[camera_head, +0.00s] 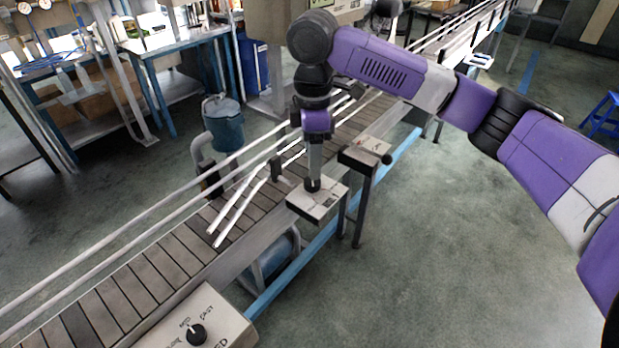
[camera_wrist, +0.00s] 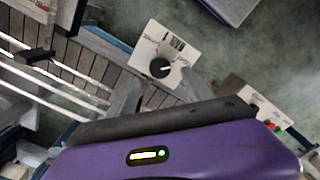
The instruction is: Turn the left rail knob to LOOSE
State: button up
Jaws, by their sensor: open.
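A white control plate (camera_head: 325,207) sits on a post at the conveyor's near edge, under my gripper (camera_head: 313,181). Its round black knob (camera_head: 312,186) is mostly hidden by the gripper in the head view. In the wrist view the black knob (camera_wrist: 160,68) shows clearly on the white plate (camera_wrist: 150,48), with a pale mark on its right side. Printing beside it is too small to read. My gripper is open and points down, its grey fingers on either side of the knob in the wrist view. Whether they touch it cannot be told.
A second box (camera_head: 362,154) on a post stands close on the right. A speed panel with a black knob (camera_head: 196,334) is at the lower left. Pale guide rails (camera_head: 240,207) run along the conveyor (camera_head: 120,300). Open floor (camera_head: 440,250) lies at the right.

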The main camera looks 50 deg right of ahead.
aim_at(312, 185)
jog(key=shift+f+p, duration=0.3)
jog(key=shift+f, duration=2.7)
grip_shut()
